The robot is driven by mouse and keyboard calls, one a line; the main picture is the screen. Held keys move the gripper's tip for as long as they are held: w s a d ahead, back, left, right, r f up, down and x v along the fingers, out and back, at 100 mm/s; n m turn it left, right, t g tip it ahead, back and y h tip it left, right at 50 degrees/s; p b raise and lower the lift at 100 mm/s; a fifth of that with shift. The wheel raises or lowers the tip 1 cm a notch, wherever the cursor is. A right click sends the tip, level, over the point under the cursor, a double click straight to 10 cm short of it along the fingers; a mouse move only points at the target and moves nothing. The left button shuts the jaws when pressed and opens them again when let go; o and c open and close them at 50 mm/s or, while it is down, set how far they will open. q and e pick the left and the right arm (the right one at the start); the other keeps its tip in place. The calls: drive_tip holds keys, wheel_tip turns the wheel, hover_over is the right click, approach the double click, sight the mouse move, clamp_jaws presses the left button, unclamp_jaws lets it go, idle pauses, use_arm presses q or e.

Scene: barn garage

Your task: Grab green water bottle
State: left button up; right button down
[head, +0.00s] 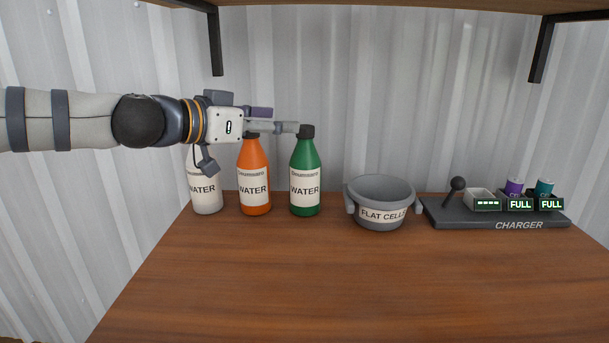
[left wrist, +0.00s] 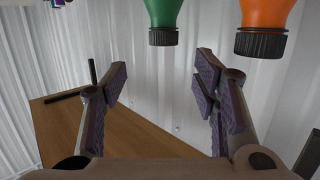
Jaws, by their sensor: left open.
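The green water bottle (head: 305,178) stands upright on the wooden table, with a black cap and a white label. My left gripper (head: 285,127) is at cap height, its fingertips beside or in front of the green bottle's cap in the head view. In the left wrist view the fingers (left wrist: 160,85) are open with nothing between them. The green bottle (left wrist: 163,15) appears there upside down at the top edge, above the gap between the fingers. I cannot tell whether a finger touches the cap. My right gripper is not in view.
An orange bottle (head: 254,180) and a white bottle (head: 206,190) stand left of the green one. A grey bucket (head: 381,191) and a charger (head: 500,214) stand to the right. A shelf (head: 400,8) hangs above. The table front (head: 330,290) is clear.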

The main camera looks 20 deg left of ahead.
sight(305, 126)
use_arm(q)
drive_tip(key=x, duration=0.4)
drive_tip(key=f+b+x, duration=0.1)
drive_tip(key=x, duration=0.4)
drive_tip(key=shift+a+f, duration=0.2)
drive_tip(key=shift+a, duration=0.05)
drive_tip(key=shift+s+a+r, duration=0.1)
drive_tip(key=shift+c, duration=0.3)
clamp_jaws()
